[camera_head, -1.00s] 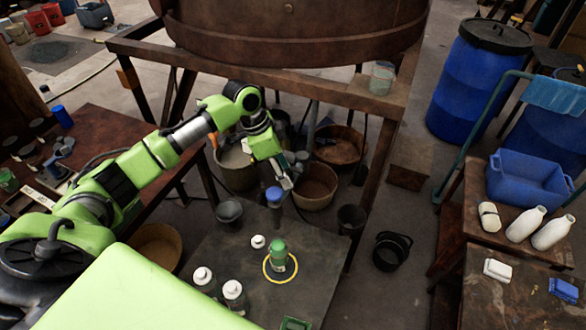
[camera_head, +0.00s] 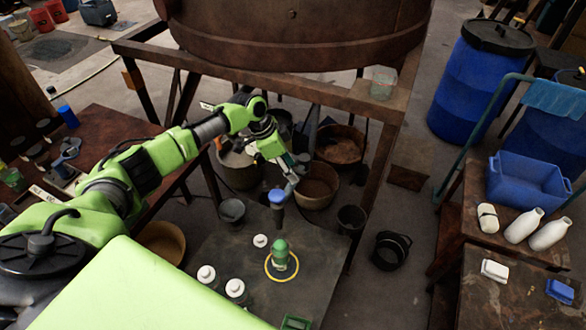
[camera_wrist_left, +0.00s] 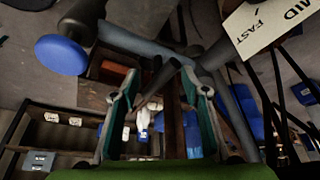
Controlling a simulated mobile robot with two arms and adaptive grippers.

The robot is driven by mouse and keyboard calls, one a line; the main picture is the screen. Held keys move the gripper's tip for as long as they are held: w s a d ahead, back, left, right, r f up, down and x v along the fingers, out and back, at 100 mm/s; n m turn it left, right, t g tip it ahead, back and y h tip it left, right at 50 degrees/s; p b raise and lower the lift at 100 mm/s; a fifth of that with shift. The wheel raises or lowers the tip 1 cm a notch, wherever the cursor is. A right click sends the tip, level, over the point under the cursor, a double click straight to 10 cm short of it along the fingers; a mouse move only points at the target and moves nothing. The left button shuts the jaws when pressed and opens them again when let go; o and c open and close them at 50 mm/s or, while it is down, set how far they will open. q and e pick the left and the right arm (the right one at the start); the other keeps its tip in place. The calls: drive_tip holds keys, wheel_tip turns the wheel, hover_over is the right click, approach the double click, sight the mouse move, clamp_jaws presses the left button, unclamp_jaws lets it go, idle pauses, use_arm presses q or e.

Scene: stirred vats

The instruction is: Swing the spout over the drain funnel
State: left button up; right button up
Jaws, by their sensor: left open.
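My left gripper (camera_head: 294,182) is open, just behind and right of an upright dark post with a blue knob (camera_head: 276,196). It looks apart from the knob. In the left wrist view the open fingers (camera_wrist_left: 150,86) have a gap between them, and the blue knob (camera_wrist_left: 62,55) is outside them at upper left. A grey pipe (camera_wrist_left: 150,46), possibly the spout, crosses beyond the fingertips; I cannot tell whether they touch it. A dark round vessel (camera_head: 352,219) right of the post may be the drain funnel, but I cannot be sure. My right gripper is not seen.
The large brown vat (camera_head: 300,38) stands on a rusty frame (camera_head: 330,92) above the arm. Tan buckets (camera_head: 317,186) sit below it. A green-capped bottle (camera_head: 280,254) and white-capped bottles (camera_head: 207,277) stand on the dark front table (camera_head: 215,250). Floor at right is partly clear.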

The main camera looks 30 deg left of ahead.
use_arm(q)
drive_tip(key=shift+x, duration=1.25)
